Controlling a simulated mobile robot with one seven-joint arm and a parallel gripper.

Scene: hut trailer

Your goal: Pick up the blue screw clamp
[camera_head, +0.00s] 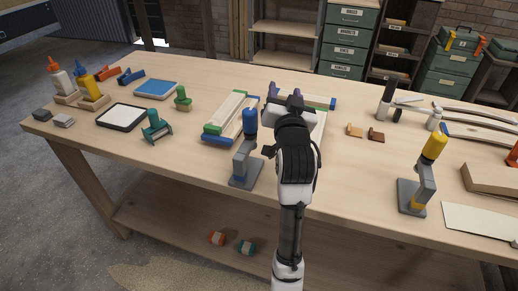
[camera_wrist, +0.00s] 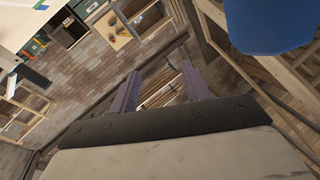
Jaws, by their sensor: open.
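The blue screw clamp (camera_head: 245,163) stands upright near the table's front edge, with a grey base and frame and a blue handle on top. My gripper (camera_head: 284,93) is just right of the clamp and reaches past it over the table; the arm passes close beside the handle. In the wrist view, my gripper (camera_wrist: 158,85) has its two purple fingers apart with nothing between them. A large blue rounded shape (camera_wrist: 265,22), apparently the clamp's handle, shows close at the upper right, outside the fingers.
A similar yellow-handled clamp (camera_head: 417,189) stands to the right. Wooden strips with blue and green ends (camera_head: 231,117) lie behind the blue clamp. A green-handled tool (camera_head: 156,127) and a framed white pad (camera_head: 122,117) are to the left. The table front left of the clamp is clear.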

